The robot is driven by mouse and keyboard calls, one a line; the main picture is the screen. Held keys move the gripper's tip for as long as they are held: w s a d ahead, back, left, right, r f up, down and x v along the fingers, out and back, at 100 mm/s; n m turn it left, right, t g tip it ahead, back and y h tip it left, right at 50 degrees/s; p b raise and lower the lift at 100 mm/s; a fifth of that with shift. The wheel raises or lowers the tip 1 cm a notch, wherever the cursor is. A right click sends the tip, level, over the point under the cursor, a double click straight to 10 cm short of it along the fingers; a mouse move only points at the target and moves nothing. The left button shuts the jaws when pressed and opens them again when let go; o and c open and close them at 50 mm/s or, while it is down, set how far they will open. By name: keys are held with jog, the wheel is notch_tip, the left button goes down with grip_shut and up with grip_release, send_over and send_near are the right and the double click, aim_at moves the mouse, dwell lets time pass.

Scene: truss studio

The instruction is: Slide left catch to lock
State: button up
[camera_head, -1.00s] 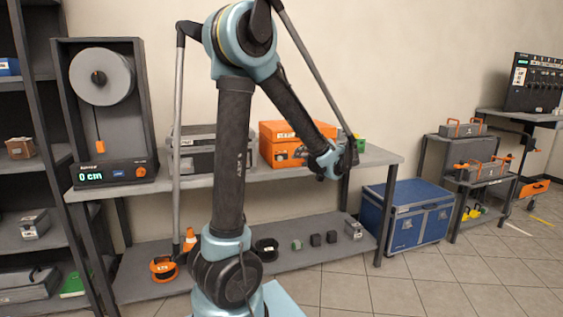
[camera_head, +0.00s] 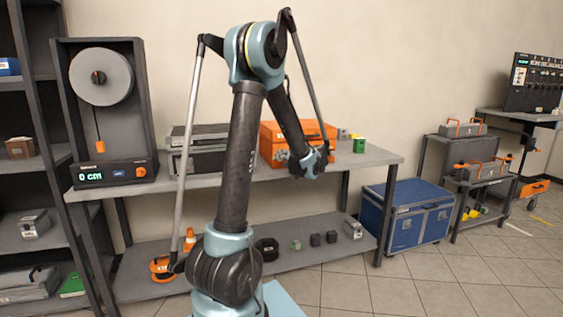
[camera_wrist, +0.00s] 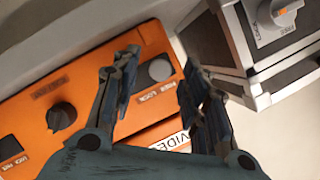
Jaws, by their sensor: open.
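The orange case (camera_head: 270,140) stands on the bench's upper shelf; its front fills much of the wrist view (camera_wrist: 95,80). That view shows a black knob (camera_wrist: 62,117) on the case and a round grey part (camera_wrist: 160,68), each with a small lock/free label nearby. I cannot tell from these frames which is the left catch, or its setting. My gripper (camera_wrist: 160,62) is open, its fingers on either side of the round grey part; contact is not clear. In the head view, my gripper (camera_head: 311,162) is in front of the case and hides part of it.
A grey case (camera_head: 200,150) stands left of the orange one; in the wrist view, a grey box (camera_wrist: 240,45) with a lock/free dial is at upper right. A small green object (camera_head: 359,145) sits right of the orange case. A blue chest (camera_head: 405,215) is on the floor.

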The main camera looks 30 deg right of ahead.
jog(key=shift+w+f, duration=0.15)
jog(key=shift+w, duration=0.25)
grip_shut()
jog(key=shift+s+d, duration=0.2)
jog(key=shift+d, duration=0.7)
jog(key=shift+s+d, duration=0.2)
jog(key=shift+d, duration=0.65)
grip_release()
jog(key=v, duration=1.2)
